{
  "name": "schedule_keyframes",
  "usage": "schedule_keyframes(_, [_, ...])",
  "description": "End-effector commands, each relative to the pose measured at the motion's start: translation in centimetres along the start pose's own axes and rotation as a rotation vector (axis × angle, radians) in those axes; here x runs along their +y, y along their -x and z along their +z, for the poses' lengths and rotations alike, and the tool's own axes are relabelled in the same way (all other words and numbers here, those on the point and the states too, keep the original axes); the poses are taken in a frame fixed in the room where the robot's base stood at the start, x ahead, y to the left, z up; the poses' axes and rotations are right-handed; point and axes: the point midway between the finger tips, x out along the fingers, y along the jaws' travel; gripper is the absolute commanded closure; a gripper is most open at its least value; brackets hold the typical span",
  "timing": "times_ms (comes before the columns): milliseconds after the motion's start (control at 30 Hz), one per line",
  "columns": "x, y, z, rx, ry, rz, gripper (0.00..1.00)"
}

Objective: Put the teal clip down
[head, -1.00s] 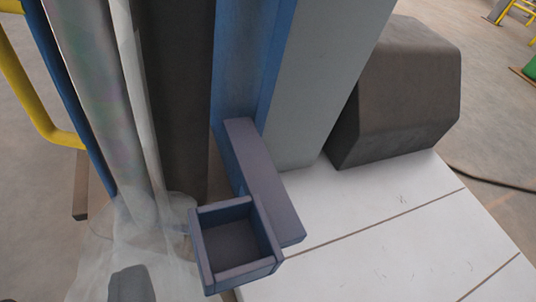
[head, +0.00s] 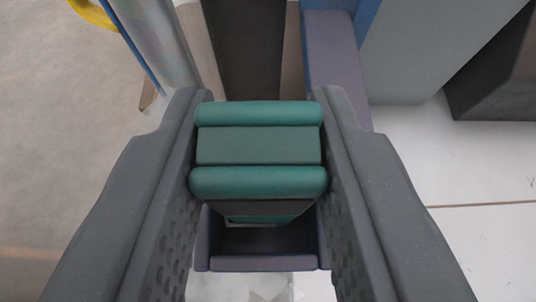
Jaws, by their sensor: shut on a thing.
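The teal clip (head: 258,148) is in the middle of the head view, between the two dark grey fingers of my gripper (head: 262,165). My gripper is shut on the clip, with a finger against each side. Below and partly behind the clip is a small purple-grey open box (head: 262,264) on a bracket arm (head: 335,60). The clip hides part of the box's inside. The clip appears over the box opening; I cannot tell whether it touches the box.
A pale grey post (head: 415,50) and a dark block (head: 495,75) stand at the upper right. A white surface (head: 450,165) lies to the right. A shiny grey pipe (head: 155,40) and a yellow rail (head: 88,10) are at the upper left. Floor at left is open.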

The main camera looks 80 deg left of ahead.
Motion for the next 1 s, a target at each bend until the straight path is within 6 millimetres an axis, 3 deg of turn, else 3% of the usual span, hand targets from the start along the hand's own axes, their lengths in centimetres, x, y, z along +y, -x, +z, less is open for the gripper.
schedule_keyframes(200, [0.0,0.1,0.0,-0.002,0.000,0.001,0.95])
schedule_keyframes(233, [0.0,0.1,0.0,-0.002,0.000,0.001,0.65])
schedule_keyframes(300, [0.0,0.1,0.0,-0.002,0.000,0.001,0.52])
schedule_keyframes(667, [0.0,0.4,-0.1,-0.001,-0.001,0.001,0.52])
schedule_keyframes(1000, [0.1,4.9,-0.3,-0.001,0.000,0.003,0.52])
